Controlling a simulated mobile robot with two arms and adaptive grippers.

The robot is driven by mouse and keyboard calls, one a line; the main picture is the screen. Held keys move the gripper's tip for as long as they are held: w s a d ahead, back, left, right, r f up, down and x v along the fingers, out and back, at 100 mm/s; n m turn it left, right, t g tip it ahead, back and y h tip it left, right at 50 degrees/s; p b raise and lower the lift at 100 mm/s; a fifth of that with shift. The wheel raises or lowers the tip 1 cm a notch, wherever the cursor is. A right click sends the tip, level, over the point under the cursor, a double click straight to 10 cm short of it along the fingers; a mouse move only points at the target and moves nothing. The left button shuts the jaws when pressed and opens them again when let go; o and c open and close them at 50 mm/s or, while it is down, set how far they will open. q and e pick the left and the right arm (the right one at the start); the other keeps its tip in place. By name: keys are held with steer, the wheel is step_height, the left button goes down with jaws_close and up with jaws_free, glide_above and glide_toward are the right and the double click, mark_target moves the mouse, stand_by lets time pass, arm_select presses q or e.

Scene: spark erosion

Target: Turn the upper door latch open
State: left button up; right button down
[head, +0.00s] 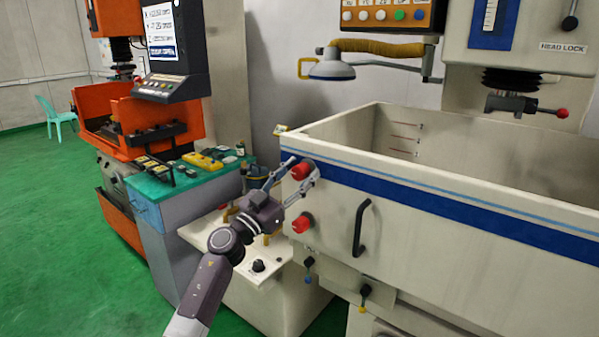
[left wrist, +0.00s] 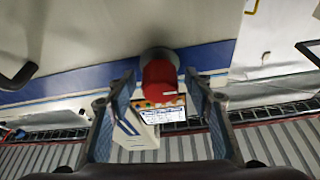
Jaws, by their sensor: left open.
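The upper door latch (head: 301,171) is a red knob on the left end of the cream tank's front, at the blue stripe. A second red latch (head: 302,223) sits below it. My left gripper (head: 302,168) is open, with one finger on each side of the upper latch. In the left wrist view the red latch (left wrist: 160,84) sits between the two spread fingers (left wrist: 165,95), with visible space on both sides. I cannot tell whether a finger touches it. My right gripper is not in view.
A black door handle (head: 362,228) is to the right of the latches. A teal-topped bench (head: 180,183) with small parts and an orange machine (head: 140,120) stand at the left.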

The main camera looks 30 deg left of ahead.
arm_select(q)
steer(key=c, duration=1.2)
steer(key=shift+o, duration=0.2)
